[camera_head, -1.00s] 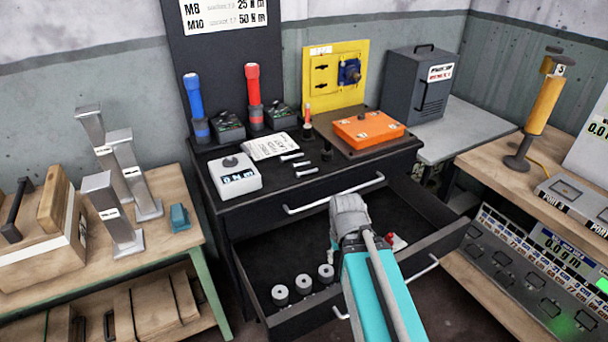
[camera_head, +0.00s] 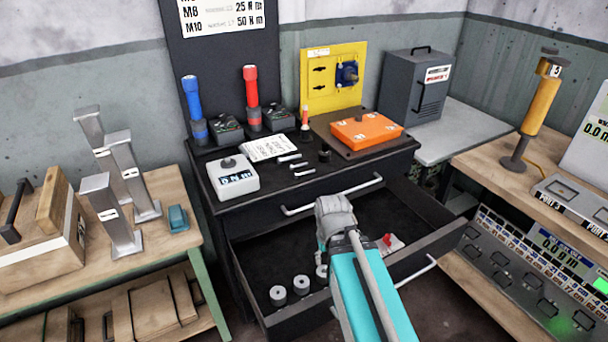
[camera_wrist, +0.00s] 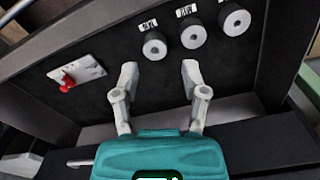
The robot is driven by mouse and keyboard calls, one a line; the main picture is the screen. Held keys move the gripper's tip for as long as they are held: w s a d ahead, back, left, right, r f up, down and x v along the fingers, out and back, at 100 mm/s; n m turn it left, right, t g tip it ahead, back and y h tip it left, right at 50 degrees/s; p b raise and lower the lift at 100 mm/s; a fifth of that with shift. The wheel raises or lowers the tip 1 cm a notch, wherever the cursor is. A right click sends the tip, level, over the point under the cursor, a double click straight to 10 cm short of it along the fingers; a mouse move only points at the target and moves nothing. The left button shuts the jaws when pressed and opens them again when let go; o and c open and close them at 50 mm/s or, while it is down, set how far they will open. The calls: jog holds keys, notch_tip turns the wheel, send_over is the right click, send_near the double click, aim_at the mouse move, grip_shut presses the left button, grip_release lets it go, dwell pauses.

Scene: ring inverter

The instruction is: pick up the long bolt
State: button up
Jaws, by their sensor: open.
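Three pale bolts lie on the black cabinet top: a back bolt (camera_head: 289,157), a middle bolt (camera_head: 299,165) and a front bolt (camera_head: 304,174). They are too small to tell surely which is the long bolt. My gripper (camera_wrist: 160,74) is open and empty, its two grey fingers spread in the wrist view, over the open drawer (camera_wrist: 115,105). In the head view my gripper is in front of the bolts and apart from them; its fingertips are largely hidden there. No bolt shows in the wrist view.
The drawer holds three grey cylinders (camera_wrist: 191,37) and a white plate with a red knob (camera_wrist: 68,81). By the bolts stand a white box with a display (camera_head: 232,177), a paper card (camera_head: 268,148), a short black cylinder (camera_head: 324,156) and an orange case (camera_head: 366,130).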

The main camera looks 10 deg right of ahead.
jog(key=w+d+r+n+t+p, duration=0.1)
jog(key=w+r+n+p, duration=2)
jog(key=w, duration=0.6)
notch_tip(320, 180, up, 2)
jog(key=shift+w+r+n+t+y+p, duration=0.2)
jog(key=shift+r+n+t+y+p, duration=0.15)
jog(key=shift+p, duration=0.75)
jog(key=shift+f, duration=0.2)
jog(key=b, duration=0.9)
send_over(308, 171)
jog(key=f, duration=0.8)
jog(key=shift+s+d+f, duration=0.15)
jog(key=shift+s+d, duration=0.2)
jog(key=shift+d, duration=0.05)
jog(key=shift+f, duration=0.15)
jog(key=f+b, duration=0.2)
jog(key=shift+a+f+b, duration=0.3)
jog(key=shift+a+f, duration=0.05)
jog(key=shift+f, duration=0.05)
jog(key=shift+w+f+b, duration=0.15)
jog(key=shift+f+b, duration=0.95)
